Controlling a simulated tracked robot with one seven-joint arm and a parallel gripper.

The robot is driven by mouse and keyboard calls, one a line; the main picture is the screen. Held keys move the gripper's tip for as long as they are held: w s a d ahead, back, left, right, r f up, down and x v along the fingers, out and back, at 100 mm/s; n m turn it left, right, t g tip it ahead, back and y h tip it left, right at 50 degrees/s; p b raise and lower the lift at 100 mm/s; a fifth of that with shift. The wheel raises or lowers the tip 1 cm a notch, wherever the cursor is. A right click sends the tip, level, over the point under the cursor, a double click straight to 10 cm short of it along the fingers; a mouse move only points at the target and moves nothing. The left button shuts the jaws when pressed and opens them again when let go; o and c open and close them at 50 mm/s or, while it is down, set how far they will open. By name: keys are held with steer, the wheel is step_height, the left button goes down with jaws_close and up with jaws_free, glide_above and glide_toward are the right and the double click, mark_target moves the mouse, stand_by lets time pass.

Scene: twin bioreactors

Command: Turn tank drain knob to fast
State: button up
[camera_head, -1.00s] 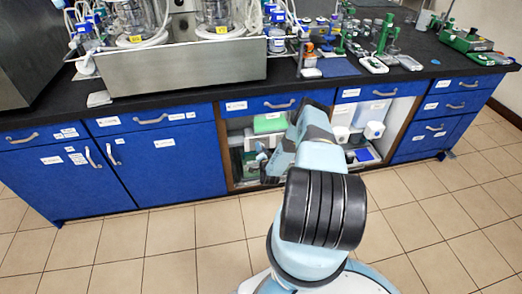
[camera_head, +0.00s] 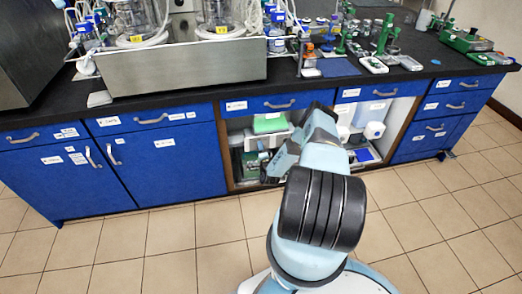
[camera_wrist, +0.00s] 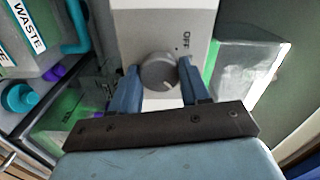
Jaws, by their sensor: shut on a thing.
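A round grey knob (camera_wrist: 158,71) with a pale pointer line sits on the front of a white box (camera_wrist: 162,22) in the wrist view. The word OFF is printed beside it, to its right. The pointer line aims down and slightly right in the picture, away from OFF. My gripper (camera_wrist: 158,78) has one blue finger on each side of the knob and is shut on it. In the head view, my arm reaches into the open bay under the bench and mostly hides the knob and fingertips.
A container labelled WASTE (camera_wrist: 28,25) stands at the left in the wrist view, with a teal tube. A clear container (camera_wrist: 243,75) is close on the right.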

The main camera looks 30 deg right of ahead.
steer(key=shift+s+d+f, duration=0.15)
steer(key=shift+s+f, duration=0.05)
steer(key=o, duration=0.8)
steer(key=shift+c, duration=0.2)
steer(key=shift+o, duration=1.4)
steer(key=shift+w+r, duration=0.1)
steer(key=v, duration=1.4)
steer(key=shift+w, duration=0.1)
